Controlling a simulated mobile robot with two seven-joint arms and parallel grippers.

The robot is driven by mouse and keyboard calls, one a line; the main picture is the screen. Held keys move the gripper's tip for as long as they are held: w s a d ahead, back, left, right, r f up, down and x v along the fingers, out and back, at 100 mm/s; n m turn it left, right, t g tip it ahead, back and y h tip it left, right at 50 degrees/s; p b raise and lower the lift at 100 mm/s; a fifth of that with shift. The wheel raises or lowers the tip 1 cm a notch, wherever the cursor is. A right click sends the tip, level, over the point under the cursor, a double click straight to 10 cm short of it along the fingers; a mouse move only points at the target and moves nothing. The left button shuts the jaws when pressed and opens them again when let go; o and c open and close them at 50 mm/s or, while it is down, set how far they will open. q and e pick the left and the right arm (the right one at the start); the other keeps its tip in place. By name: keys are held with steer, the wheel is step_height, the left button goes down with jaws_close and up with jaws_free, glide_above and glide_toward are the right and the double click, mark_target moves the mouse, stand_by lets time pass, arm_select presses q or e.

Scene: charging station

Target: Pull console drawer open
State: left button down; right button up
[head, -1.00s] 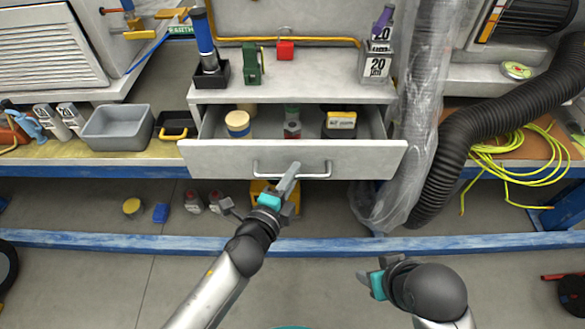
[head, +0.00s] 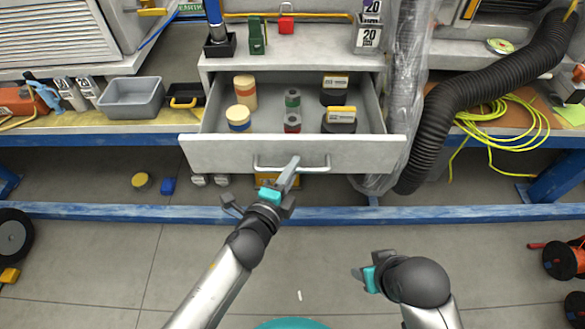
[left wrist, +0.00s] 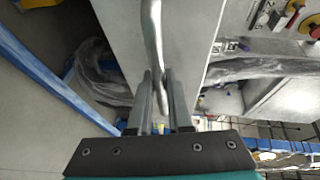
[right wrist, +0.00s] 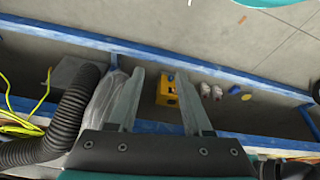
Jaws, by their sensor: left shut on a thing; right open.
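The grey console drawer (head: 215,152) stands well out from its cabinet in the head view, with its inside showing. Its metal bar handle (head: 315,168) is on the front. My left gripper (head: 291,172) is shut on the handle near its middle. In the left wrist view the handle (left wrist: 153,40) runs down between the fingers (left wrist: 160,98). My right gripper (head: 362,277) is apart from the drawer, low at the right. In the right wrist view its fingers (right wrist: 170,100) are spread with nothing between them.
The drawer holds several round containers, such as a cream and orange one (head: 245,92). A grey bin (head: 132,97) stands on the bench at left. A black hose (head: 440,135) and plastic-wrapped column (head: 405,80) are close to the drawer's right. A blue beam (head: 120,212) crosses below.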

arm_select(q)
steer(key=c, duration=0.8)
jaws_free()
steer(key=shift+c, duration=0.2)
arm_select(e)
steer(key=shift+w+d+r, duration=0.1)
steer(key=shift+w+r, duration=0.05)
steer(key=shift+r, duration=0.05)
arm_select(q)
steer(key=shift+s+a, duration=0.15)
steer(key=shift+s, duration=0.15)
steer(key=p+v, duration=0.3)
steer(key=v, duration=1.1)
steer(key=shift+s+r, duration=0.2)
steer(key=shift+s, duration=0.05)
arm_select(e)
step_height(320, 180, down, 7)
steer(key=s+g, duration=0.1)
steer(key=s, duration=0.1)
steer(key=shift+r, duration=0.15)
arm_select(q)
steer(key=shift+a, duration=0.1)
arm_select(e)
steer(key=shift+d, duration=0.1)
